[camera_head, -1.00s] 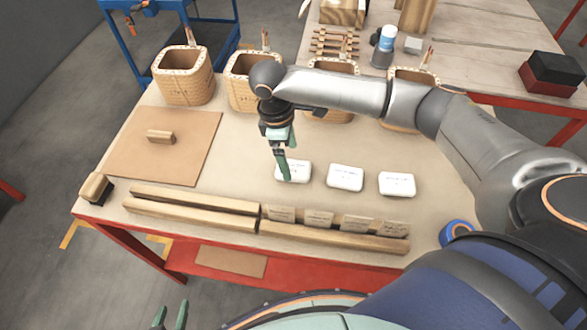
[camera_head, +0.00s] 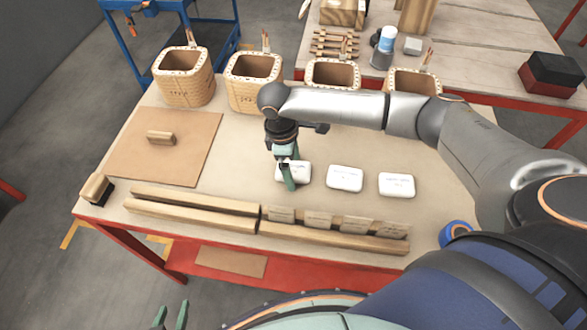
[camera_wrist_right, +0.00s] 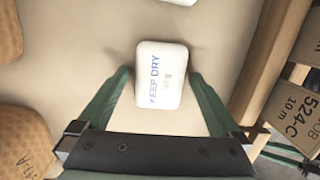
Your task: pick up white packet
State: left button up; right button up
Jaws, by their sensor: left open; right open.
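Three white packets lie in a row on the table: a left one (camera_head: 298,172), a middle one (camera_head: 345,178) and a right one (camera_head: 396,185). My right gripper (camera_head: 288,180) is open over the left packet and partly hides it. In the right wrist view that packet (camera_wrist_right: 162,76), printed "KEEP DRY", lies between the two spread green fingers (camera_wrist_right: 160,85), with a gap on each side. Contact with the packet is not visible. My left gripper (camera_head: 170,316) is open and empty at the bottom edge of the head view, away from the table top.
Several coil baskets (camera_head: 183,78) stand along the table's back edge. Wooden rails (camera_head: 190,205) and small labelled cards (camera_head: 318,219) lie along the front. A brown board (camera_head: 180,165) with a wooden block (camera_head: 161,138) is at left.

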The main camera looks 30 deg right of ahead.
jog(key=shift+f, duration=0.1)
jog(key=shift+c, duration=0.6)
jog(key=c, duration=1.2)
